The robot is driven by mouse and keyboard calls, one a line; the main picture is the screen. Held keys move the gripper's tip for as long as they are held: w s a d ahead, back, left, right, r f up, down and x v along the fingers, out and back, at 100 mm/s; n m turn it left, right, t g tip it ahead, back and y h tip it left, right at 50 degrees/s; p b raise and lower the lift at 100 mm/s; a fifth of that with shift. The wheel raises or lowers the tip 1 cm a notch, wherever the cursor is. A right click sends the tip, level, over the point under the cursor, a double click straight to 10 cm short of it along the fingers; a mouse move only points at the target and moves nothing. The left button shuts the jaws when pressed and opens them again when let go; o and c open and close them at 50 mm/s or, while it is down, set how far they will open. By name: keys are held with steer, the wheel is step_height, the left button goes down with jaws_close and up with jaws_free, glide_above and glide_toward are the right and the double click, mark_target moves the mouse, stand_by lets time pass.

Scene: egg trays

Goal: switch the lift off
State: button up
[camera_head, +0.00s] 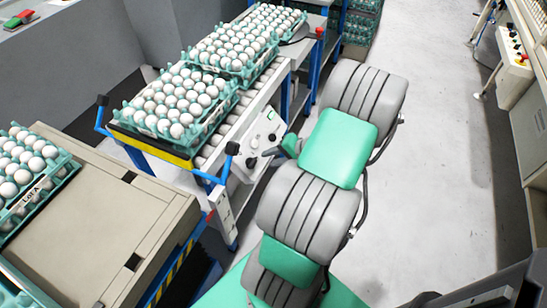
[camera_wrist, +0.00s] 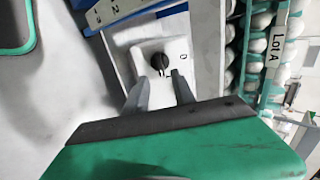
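The lift's switch is a black rotary knob (camera_wrist: 160,62) on a pale control box (camera_wrist: 150,48) in the wrist view. A "0" mark shows to the right of the knob. The knob's exact pointing direction is hard to make out. My gripper (camera_wrist: 160,82) has its two grey fingers apart, with the knob just beyond and between the tips; nothing is held. I cannot tell whether a finger touches the knob. In the head view the control panel (camera_head: 268,128) is on the side of the lift, and my gripper (camera_head: 275,151) is close to it, partly hidden by my arm.
Egg trays (camera_head: 127,114) stand on the blue-framed lift and conveyor behind the panel. A blue handle (camera_head: 232,149) sticks up near the panel. A beige cabinet (camera_head: 105,215) with another egg tray is at the left. The grey floor (camera_head: 440,150) at the right is clear.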

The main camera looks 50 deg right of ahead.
mark_target(256, 162)
steer(key=b+x, duration=0.4)
steer(key=x, duration=0.4)
steer(key=shift+w+a+f, duration=0.1)
steer(key=shift+f, duration=0.05)
